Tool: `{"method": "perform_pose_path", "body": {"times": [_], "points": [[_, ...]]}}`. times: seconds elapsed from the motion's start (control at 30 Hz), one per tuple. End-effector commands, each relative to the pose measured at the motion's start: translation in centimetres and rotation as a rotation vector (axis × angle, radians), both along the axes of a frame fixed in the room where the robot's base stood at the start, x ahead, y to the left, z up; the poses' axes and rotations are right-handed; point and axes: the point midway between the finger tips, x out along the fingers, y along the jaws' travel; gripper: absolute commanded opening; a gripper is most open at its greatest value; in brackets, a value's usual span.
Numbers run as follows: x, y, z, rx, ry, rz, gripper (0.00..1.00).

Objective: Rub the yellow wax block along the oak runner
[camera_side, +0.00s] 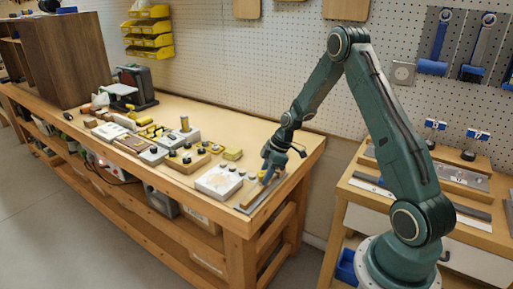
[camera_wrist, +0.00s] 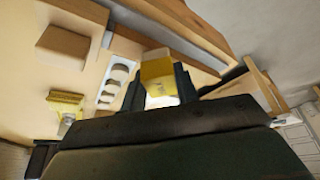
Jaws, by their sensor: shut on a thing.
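My gripper (camera_wrist: 158,92) is shut on a yellow block (camera_wrist: 157,72), which shows between the dark fingers in the wrist view. In the side view my gripper (camera_side: 267,178) is low over the near right end of the bench, and the block is too small to make out there. A long brown wooden strip (camera_wrist: 188,22), which looks like the oak runner, runs diagonally just beyond the block, with a pale strip beside it. In the side view a narrow strip (camera_side: 252,198) lies below my gripper at the bench edge. I cannot tell whether the block touches the wood.
A white panel with round knobs (camera_side: 218,181) lies just left of my gripper. Several blocks and fittings crowd the bench (camera_side: 255,143) further left. Another yellow piece (camera_wrist: 66,103) and a tan wooden block (camera_wrist: 65,47) show in the wrist view.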

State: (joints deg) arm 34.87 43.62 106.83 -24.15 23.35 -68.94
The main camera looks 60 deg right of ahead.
Motion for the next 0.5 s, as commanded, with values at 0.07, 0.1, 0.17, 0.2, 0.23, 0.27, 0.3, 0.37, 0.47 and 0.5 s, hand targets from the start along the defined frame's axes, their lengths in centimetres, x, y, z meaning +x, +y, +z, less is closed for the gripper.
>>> {"method": "perform_pose_path", "body": {"times": [0.07, 0.1, 0.17, 0.2, 0.23, 0.27, 0.3, 0.37, 0.47, 0.5], "points": [[0.0, -0.6, -0.1, 0.000, 0.000, -0.001, 0.12], [0.0, -0.8, -0.1, 0.000, 0.000, -0.001, 0.12], [0.0, -1.2, -0.1, 0.001, 0.001, -0.002, 0.12], [0.0, -1.5, -0.2, 0.001, 0.001, -0.003, 0.12], [0.0, -1.6, -0.2, 0.001, 0.001, -0.003, 0.12], [0.0, -1.8, -0.2, 0.000, 0.002, -0.003, 0.12], [0.0, -2.0, -0.2, 0.000, 0.001, -0.002, 0.12], [-0.1, -2.1, -0.3, 0.001, 0.003, -0.001, 0.12], [-0.1, -2.3, -0.3, 0.001, 0.005, -0.002, 0.12], [-0.1, -2.3, -0.4, 0.001, 0.005, -0.002, 0.12]]}}
